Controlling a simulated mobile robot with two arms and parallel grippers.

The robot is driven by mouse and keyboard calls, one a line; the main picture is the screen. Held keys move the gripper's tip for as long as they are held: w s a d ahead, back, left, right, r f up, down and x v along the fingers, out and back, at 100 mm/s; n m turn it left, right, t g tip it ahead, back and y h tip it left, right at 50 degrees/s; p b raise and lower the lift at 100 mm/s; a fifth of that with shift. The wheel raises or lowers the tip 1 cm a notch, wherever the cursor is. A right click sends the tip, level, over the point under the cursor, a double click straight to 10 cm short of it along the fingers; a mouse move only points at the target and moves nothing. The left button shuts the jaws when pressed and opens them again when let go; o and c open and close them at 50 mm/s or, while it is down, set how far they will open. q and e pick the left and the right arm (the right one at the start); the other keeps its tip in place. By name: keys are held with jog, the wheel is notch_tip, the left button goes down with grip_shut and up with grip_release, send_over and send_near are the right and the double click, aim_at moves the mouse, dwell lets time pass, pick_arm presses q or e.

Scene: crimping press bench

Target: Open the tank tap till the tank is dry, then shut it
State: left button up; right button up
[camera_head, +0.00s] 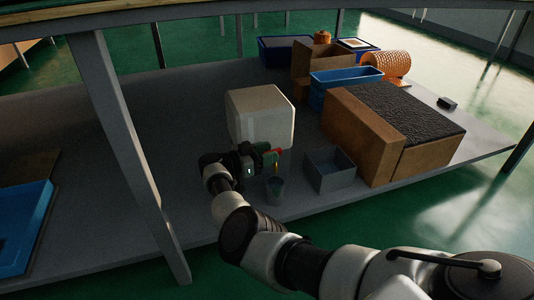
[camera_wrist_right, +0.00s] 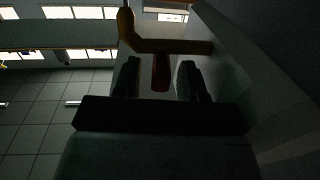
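The tank (camera_head: 262,115) is a white block on the bench in the head view. Its tap has a red handle (camera_head: 279,151) at the tank's front right, just past my right gripper (camera_head: 266,155). A grey cup (camera_head: 275,191) is below the tap. In the right wrist view, the brown tap body (camera_wrist_right: 170,46) crosses the top, and the red handle (camera_wrist_right: 160,74) lies between the two dark fingers of my right gripper (camera_wrist_right: 158,80). Gaps show on both sides of the handle, so the gripper is open around it. I cannot tell whether water runs. My left gripper is out of view.
A grey open bin (camera_head: 330,170) stands right of the cup. A cardboard box (camera_head: 362,140) with a dark top, a blue crate (camera_head: 345,77) and an orange roll (camera_head: 388,64) fill the right side. A grey post (camera_head: 118,130) rises at left; a blue tray (camera_head: 22,230) lies beyond it.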

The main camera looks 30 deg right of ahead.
jog(key=w+a+b, duration=0.1)
jog(key=a+b, duration=0.2)
jog(key=a, duration=0.7)
jog(key=shift+w+a, duration=0.15)
jog(key=shift+a, duration=0.2)
